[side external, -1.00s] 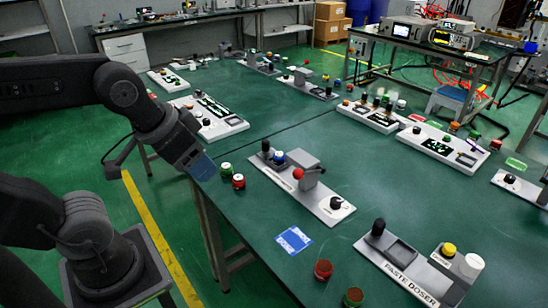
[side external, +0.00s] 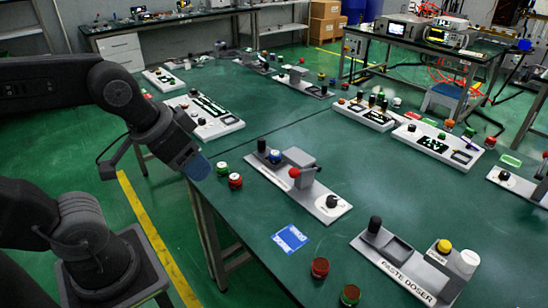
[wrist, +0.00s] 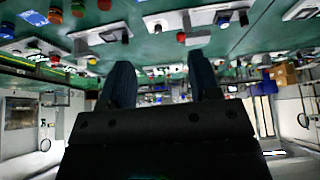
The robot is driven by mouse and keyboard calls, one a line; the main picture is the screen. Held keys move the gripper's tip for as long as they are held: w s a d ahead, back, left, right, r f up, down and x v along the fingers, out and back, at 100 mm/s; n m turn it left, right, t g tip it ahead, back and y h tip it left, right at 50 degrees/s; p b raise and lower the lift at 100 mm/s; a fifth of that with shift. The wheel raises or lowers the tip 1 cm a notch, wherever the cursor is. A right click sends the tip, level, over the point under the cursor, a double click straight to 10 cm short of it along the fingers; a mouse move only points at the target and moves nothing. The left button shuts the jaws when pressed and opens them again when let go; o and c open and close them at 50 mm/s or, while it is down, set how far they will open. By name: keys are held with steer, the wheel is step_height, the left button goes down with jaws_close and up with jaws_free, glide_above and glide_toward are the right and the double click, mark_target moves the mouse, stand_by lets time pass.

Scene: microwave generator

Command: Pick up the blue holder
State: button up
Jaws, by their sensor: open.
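A flat blue square with white marks (side external: 290,239) lies on the green table near its front edge. A small blue-topped piece (side external: 276,156) sits on a grey-and-white device board behind it. I cannot tell for certain which of these is the blue holder. My gripper (side external: 198,168) hangs at the table's left edge, left of both and apart from them. In the wrist view my gripper (wrist: 163,70) shows two dark blue fingers spread apart with nothing between them. It is open and empty.
Green (side external: 222,168) and red (side external: 235,181) jars stand close right of my gripper. A device board (side external: 330,208) with a red knob lies beyond. A paste doser (side external: 405,275) and more jars (side external: 320,267) are at front right. Bare table surrounds the blue square.

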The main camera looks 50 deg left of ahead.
steer(key=o, duration=0.3)
stand_by(0.4)
steer(key=n+g+h, duration=0.2)
steer(key=n, duration=2.7)
glide_above(276, 152)
steer(key=s, duration=0.2)
steer(key=f, duration=1.4)
steer(key=a+f, duration=0.1)
steer(key=f, duration=0.6)
steer(key=shift+s, duration=0.1)
steer(key=shift+h, duration=0.3)
steer(key=shift+a+x, duration=0.2)
steer(key=shift+x, duration=2.8)
